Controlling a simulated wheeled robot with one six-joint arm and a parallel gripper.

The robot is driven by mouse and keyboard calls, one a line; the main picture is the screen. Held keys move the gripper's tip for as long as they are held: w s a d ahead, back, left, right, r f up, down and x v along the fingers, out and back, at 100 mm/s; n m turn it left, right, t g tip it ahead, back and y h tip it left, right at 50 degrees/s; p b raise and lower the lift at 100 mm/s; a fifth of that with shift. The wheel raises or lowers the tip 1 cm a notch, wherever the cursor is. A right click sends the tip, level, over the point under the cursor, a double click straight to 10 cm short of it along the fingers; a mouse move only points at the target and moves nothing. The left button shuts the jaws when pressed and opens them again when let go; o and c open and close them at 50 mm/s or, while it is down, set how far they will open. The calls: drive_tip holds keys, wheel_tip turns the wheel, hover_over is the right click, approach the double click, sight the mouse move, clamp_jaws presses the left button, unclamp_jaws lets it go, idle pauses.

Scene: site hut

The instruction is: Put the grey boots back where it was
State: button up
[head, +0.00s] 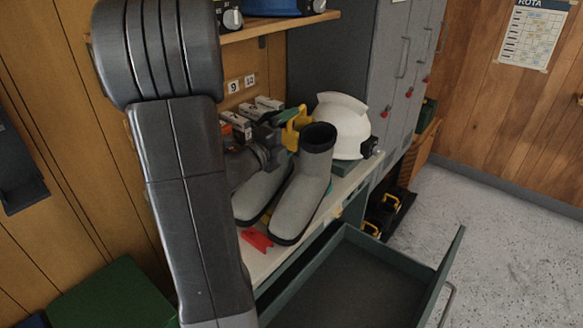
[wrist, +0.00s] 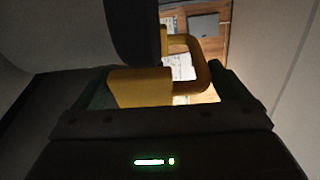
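The pair of grey boots (head: 306,182) has black soles and dark rims. It appears to be at the bench top, toes toward the front; I cannot tell whether the soles touch it. A yellow loop (head: 295,128) is at the top of the boots. My gripper (head: 278,122) is at that loop, behind the right boot's shaft. In the wrist view the yellow loop (wrist: 140,88) lies between my two green fingers (wrist: 163,92) and spans the gap, so my gripper looks shut on it. A grey boot shaft with a dark rim fills the upper left there.
A white helmet (head: 341,124) stands right of the boots. Small boxes (head: 238,124) are behind them, and a red object (head: 257,240) lies by the toes. An open, empty-looking drawer (head: 345,285) juts out below. A shelf (head: 285,24) is above. Grey lockers (head: 400,75) stand at right.

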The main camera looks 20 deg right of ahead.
drive_tip(key=c, duration=1.7)
drive_tip(key=shift+o, duration=0.2)
